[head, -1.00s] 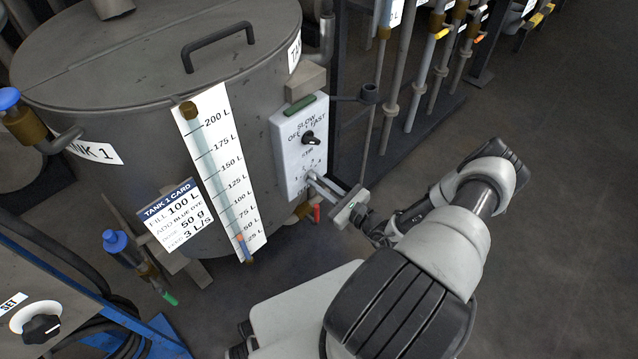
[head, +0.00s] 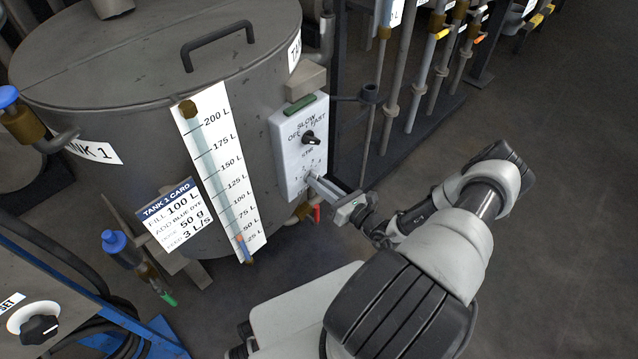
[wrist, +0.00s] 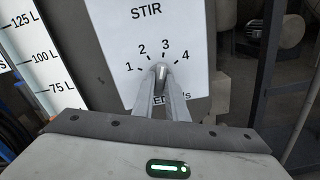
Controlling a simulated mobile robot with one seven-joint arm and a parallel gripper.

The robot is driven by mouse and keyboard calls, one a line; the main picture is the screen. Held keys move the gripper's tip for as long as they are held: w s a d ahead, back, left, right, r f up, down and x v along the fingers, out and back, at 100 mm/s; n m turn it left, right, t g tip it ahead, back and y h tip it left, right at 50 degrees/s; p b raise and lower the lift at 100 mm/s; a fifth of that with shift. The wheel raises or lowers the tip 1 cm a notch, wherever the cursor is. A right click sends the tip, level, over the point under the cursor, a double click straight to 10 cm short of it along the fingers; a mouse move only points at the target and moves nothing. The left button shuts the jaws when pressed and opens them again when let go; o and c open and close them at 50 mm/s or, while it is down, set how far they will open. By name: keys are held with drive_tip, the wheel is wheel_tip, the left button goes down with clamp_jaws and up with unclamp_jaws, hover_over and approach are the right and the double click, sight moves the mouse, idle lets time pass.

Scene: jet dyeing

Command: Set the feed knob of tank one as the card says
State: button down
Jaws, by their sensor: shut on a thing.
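The tank 1 control panel (head: 290,165) is a pale plate on the side of the grey tank. Its feed knob (wrist: 160,72) sits below the STIR label, amid a dial marked 1 to 4. My gripper (wrist: 161,84) is shut on the feed knob, with one finger on each side. The knob's visible end points up and slightly right, close to the 3. In the head view my gripper (head: 314,179) reaches the lower part of the panel and hides the knob.
A black stir knob (head: 309,138) with OFF, SLOW and FAST marks sits higher on the panel. A level gauge (head: 222,165) runs down the tank to its left. A red-handled valve (head: 317,213) hangs below the panel. Pipes stand behind; the floor at right is clear.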

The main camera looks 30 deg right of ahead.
drive_tip(key=shift+s+f, duration=0.1)
drive_tip(key=c, duration=1.8)
unclamp_jaws()
drive_tip(key=shift+o, duration=0.2)
drive_tip(key=p+v, duration=0.2)
drive_tip(key=v, duration=1.5)
drive_tip(key=shift+s, duration=0.2)
drive_tip(key=shift+w+d+r, duration=0.1)
drive_tip(key=shift+r, duration=0.1)
